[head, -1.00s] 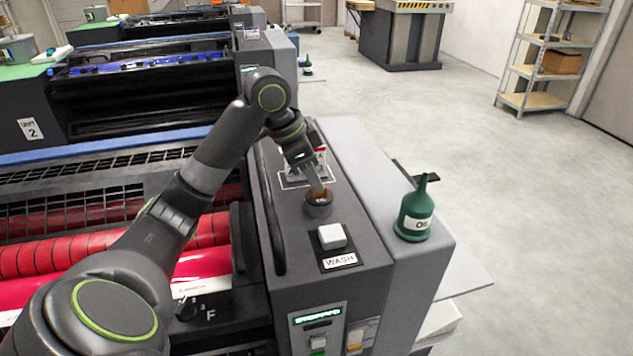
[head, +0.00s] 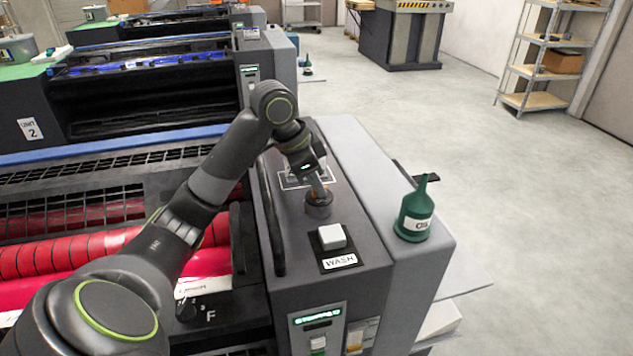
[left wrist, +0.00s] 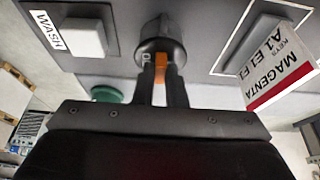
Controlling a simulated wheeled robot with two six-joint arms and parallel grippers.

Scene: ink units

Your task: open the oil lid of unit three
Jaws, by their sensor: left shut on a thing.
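The oil lid (head: 318,206) is a small dark round cap on top of the grey unit housing, behind the white WASH button. In the left wrist view the cap (left wrist: 161,30) shows close up, with an orange tab (left wrist: 162,67) on it. My left gripper (head: 319,190) reaches down to the cap from above. Its two fingers (left wrist: 160,85) are shut on the orange tab. The cap looks seated on the housing; I cannot tell whether it has turned. My right gripper is not in view.
The white WASH button (head: 332,236) sits just in front of the lid. A green oil bottle (head: 414,212) stands on the lighter ledge at right. A MAGENTA card (left wrist: 278,75) is beside the lid. Red rollers (head: 60,255) lie left. Floor at right is clear.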

